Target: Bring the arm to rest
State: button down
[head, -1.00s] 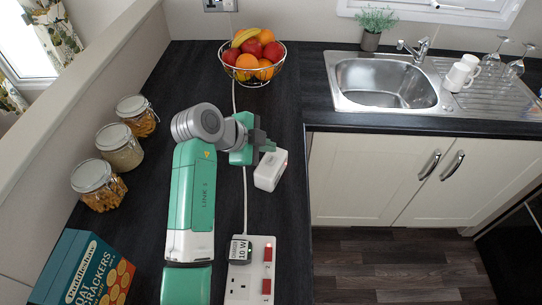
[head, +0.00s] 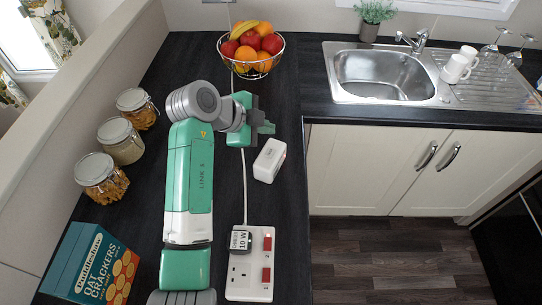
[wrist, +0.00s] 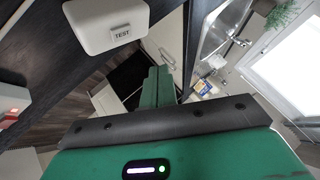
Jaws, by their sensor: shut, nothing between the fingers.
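My gripper (head: 268,128) is shut and empty, held above the dark worktop (head: 200,65) between the fruit bowl and a white box. Its green fingers (wrist: 158,86) lie together in the wrist view. My arm reaches from the bottom of the head view and bends at the wrist. The white box (head: 270,160) sits just below the fingers in the head view, with a gap between them. In the wrist view the white box (wrist: 105,22) shows a TEST label at the upper left.
A wire fruit bowl (head: 280,72) stands behind the gripper. Several glass jars (head: 121,141) line the left wall. A cracker box (head: 92,264) and a white socket strip (head: 250,284) with a plugged-in adapter (head: 240,241) are nearer. The sink (head: 385,76) is at right.

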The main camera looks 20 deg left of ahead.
jog(key=d+r+n+t+y+p, duration=0.15)
jog(key=d+r+n+t, duration=0.35)
jog(key=r, duration=0.6)
jog(key=d+r+n+t+y+p, duration=0.1)
jog(key=d+r+t+p, duration=0.15)
jog(key=d+r, duration=0.6)
jog(key=s+d+r+n+t+y+p, duration=0.1)
jog(key=s+d+r+n+t, duration=0.1)
jog(key=s+r, duration=0.5)
jog(key=s+d+r+n+t+y+p, duration=0.1)
jog(key=s+r+n+t, duration=0.3)
jog(key=s+r, duration=0.4)
jog(key=s+d+r+n+t+y+p, duration=0.1)
jog(key=s+d+r+n+t+p, duration=0.1)
jog(key=s+r, duration=0.5)
notch_tip(320, 180, up, 3)
jog(key=shift+s+d+r+n+t, duration=0.15)
jog(key=shift+s+d+n+t, duration=0.3)
jog(key=shift+n+t, duration=0.5)
